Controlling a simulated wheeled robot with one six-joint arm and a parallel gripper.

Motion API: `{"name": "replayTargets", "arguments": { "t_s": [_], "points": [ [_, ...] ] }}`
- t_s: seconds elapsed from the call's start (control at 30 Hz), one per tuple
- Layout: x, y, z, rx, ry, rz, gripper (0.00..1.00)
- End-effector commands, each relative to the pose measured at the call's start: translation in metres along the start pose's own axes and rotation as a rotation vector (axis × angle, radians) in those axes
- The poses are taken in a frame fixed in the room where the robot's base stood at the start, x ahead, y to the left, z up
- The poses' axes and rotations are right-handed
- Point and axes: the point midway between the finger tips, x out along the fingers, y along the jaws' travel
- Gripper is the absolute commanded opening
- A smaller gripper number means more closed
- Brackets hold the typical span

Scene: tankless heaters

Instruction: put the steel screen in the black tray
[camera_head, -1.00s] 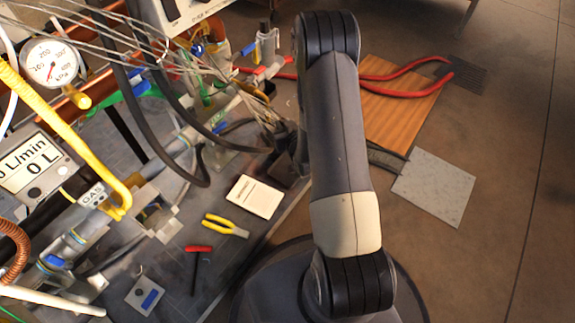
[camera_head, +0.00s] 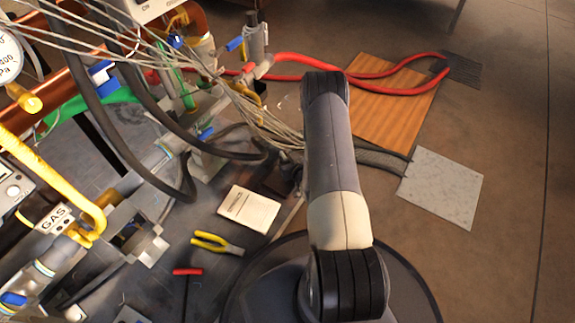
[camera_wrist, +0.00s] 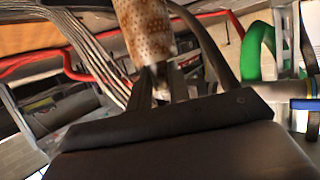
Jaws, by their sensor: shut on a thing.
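The steel screen (camera_wrist: 145,28) is a perforated, rust-speckled cylinder at the top middle of the wrist view. My gripper (camera_wrist: 160,80) is shut on its lower end and holds it pointing away from the wrist. The screen's far end is cut off by the frame. In the head view my arm hides the gripper and the screen. I cannot pick out the black tray for certain. A small dark box-like shape (camera_head: 271,181) lies beside my arm in the head view, partly hidden, and may be it.
Grey cables and black hoses (camera_head: 165,150) run close to my arm on the left. A white booklet (camera_head: 249,209), yellow pliers (camera_head: 217,243) and a red-handled tool (camera_head: 187,272) lie on the grey surface. A wooden board (camera_head: 390,115) and grey tile (camera_head: 441,188) lie right; floor beyond is open.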

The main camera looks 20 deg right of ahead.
Motion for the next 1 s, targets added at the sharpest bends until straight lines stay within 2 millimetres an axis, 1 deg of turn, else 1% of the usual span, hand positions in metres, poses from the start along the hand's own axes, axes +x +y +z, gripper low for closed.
{"name": "replayTargets", "arguments": {
  "t_s": [0.2, 0.23, 0.5, 0.63, 0.67, 0.9, 1.0],
  "points": [
    [0.011, 0.000, 0.030, 0.000, 0.001, 0.000, 0.00],
    [0.012, 0.000, 0.032, 0.000, 0.001, 0.000, 0.00],
    [0.012, 0.000, 0.032, 0.000, 0.001, 0.000, 0.00],
    [0.013, 0.000, 0.036, 0.000, 0.001, 0.000, 0.00],
    [0.013, 0.000, 0.036, 0.000, 0.000, 0.000, 0.20],
    [0.013, 0.000, 0.035, 0.000, 0.000, 0.000, 0.40],
    [0.013, 0.000, 0.035, 0.000, 0.000, 0.000, 0.40]
  ]
}}
